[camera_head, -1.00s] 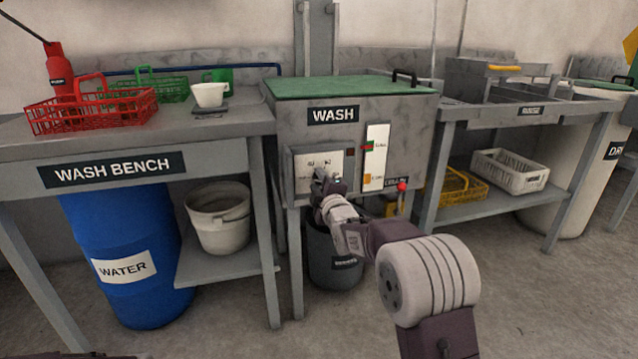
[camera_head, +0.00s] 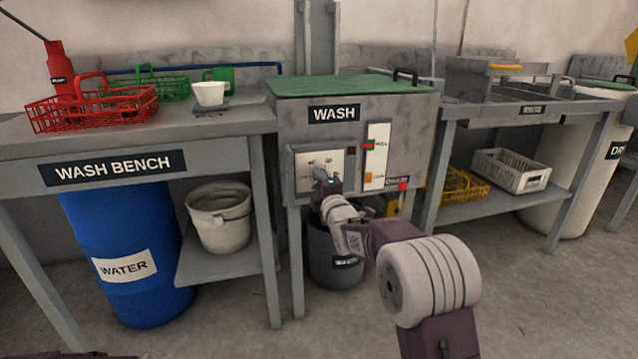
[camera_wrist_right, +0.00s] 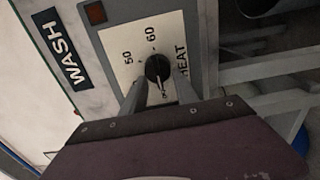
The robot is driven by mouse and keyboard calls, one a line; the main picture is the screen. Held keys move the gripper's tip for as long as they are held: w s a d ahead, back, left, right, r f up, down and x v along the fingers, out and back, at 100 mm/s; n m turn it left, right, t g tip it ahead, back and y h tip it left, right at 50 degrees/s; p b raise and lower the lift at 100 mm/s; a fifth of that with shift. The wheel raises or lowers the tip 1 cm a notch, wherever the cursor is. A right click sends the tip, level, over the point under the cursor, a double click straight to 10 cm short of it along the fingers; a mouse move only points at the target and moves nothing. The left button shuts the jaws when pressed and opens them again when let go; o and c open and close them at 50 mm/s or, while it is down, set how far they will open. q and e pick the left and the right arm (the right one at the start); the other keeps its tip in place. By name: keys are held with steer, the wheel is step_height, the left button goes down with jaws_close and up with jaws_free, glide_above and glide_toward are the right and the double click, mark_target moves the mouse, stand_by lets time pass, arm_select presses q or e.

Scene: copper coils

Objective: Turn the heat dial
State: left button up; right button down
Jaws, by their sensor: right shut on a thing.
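The heat dial is a round black knob (camera_wrist_right: 158,69) on a white plate (camera_wrist_right: 130,48) marked 50, 60 and HEAT in the right wrist view. In the head view the dial plate (camera_head: 312,160) is on the front of the grey WASH tank (camera_head: 375,105), and the knob is hidden behind my gripper. My right gripper (camera_head: 322,177) is at the plate, and its fingers (camera_wrist_right: 168,88) are shut on the knob. A pale pointer line shows on the knob, roughly toward the fingers. My left gripper is not in view.
A dark red square lamp (camera_wrist_right: 95,13) sits beside the dial plate. A level gauge (camera_head: 376,155) is right of it on the tank front. A grey bucket (camera_head: 335,262) stands below. The wash bench (camera_head: 215,157) is at left and the rinse table (camera_head: 505,110) at right.

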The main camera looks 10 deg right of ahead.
steer(key=c, duration=0.9)
jaws_free()
steer(key=shift+c, duration=0.2)
steer(key=s+p, duration=0.3)
steer(key=s, duration=0.6)
steer(key=shift+d+p, duration=0.2)
steer(key=shift+p, duration=0.1)
